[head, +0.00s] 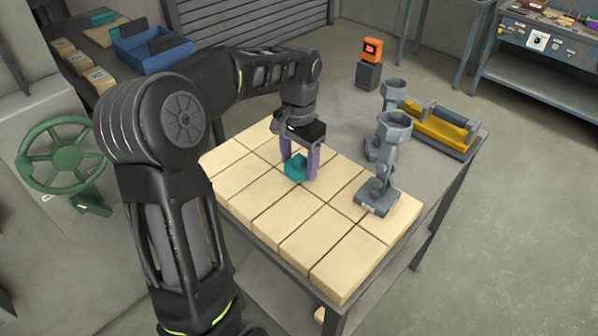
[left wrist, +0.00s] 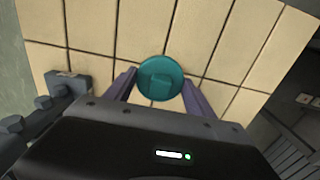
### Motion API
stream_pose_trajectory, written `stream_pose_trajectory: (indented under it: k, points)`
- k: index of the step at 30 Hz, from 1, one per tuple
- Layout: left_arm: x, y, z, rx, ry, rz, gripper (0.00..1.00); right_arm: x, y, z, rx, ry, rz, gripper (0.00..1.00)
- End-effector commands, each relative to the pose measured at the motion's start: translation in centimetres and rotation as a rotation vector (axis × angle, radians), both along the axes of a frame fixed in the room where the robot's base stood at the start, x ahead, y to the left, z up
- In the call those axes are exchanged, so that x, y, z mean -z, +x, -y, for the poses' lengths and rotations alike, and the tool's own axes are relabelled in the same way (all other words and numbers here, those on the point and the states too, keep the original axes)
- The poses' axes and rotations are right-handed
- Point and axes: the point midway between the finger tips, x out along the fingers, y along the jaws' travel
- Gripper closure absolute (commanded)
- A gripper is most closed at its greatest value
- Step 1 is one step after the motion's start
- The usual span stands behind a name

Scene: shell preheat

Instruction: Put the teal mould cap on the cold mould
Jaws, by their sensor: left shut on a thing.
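The teal mould cap (head: 296,168) is between the purple fingers of my left gripper (head: 299,163), over the cream tiles near the middle of the table. My left gripper is shut on it. The left wrist view shows the cap's round face with a raised block (left wrist: 160,78) between the fingertips. I cannot tell whether the cap touches the tiles. Two grey upright pieces with round cup-like tops stand to the right: a nearer one (head: 393,145) on the tiles' edge and a farther one (head: 390,95) behind. Which is the cold mould I cannot tell. My right gripper is not in view.
Cream tiles (head: 290,236) cover the table's near part, bare in front of the cap. A yellow and grey tool or tray (head: 438,127) lies at the table's right end.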

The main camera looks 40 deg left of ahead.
Motion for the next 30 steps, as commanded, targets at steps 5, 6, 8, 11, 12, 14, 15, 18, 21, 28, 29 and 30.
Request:
stream_pose_trajectory:
  k: [5, 6, 8, 11, 12, 14, 15, 18, 21, 28, 29, 30]
  points:
    - [1.4, -0.1, 0.0, 0.0, -0.002, -0.004, 0.77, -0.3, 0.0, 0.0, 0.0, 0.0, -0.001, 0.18]
    - [1.9, -0.1, 0.0, 0.0, -0.002, -0.003, 0.77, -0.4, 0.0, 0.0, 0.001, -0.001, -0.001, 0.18]
    - [2.8, -0.1, 0.0, 0.001, -0.002, -0.003, 0.77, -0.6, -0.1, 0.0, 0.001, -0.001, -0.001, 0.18]
    - [3.6, 0.0, 0.0, 0.001, 0.0, 0.0, 0.77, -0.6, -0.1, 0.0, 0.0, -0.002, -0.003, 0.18]
    - [3.7, 0.0, 0.0, 0.001, 0.0, 0.0, 0.77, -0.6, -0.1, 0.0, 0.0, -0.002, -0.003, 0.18]
    - [3.7, 0.0, 0.0, 0.001, 0.0, 0.001, 0.77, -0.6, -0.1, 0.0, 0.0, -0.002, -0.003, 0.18]
    - [3.7, 0.0, 0.0, 0.001, 0.0, 0.001, 0.77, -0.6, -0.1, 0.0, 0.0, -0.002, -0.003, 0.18]
    - [3.7, 0.0, 0.0, 0.001, 0.0, 0.001, 0.77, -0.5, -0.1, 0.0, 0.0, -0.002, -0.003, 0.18]
    - [4.0, 0.0, 0.0, 0.001, 0.0, 0.001, 0.77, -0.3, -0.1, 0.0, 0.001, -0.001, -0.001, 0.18]
    - [4.0, 0.0, 0.0, 0.001, 0.0, 0.0, 0.22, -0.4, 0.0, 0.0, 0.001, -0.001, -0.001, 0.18]
    - [4.0, 0.0, 0.0, 0.001, 0.0, 0.0, 0.2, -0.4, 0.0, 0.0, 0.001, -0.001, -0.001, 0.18]
    - [4.0, 0.0, 0.0, 0.001, 0.0, 0.0, 0.17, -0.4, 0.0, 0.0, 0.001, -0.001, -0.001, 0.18]
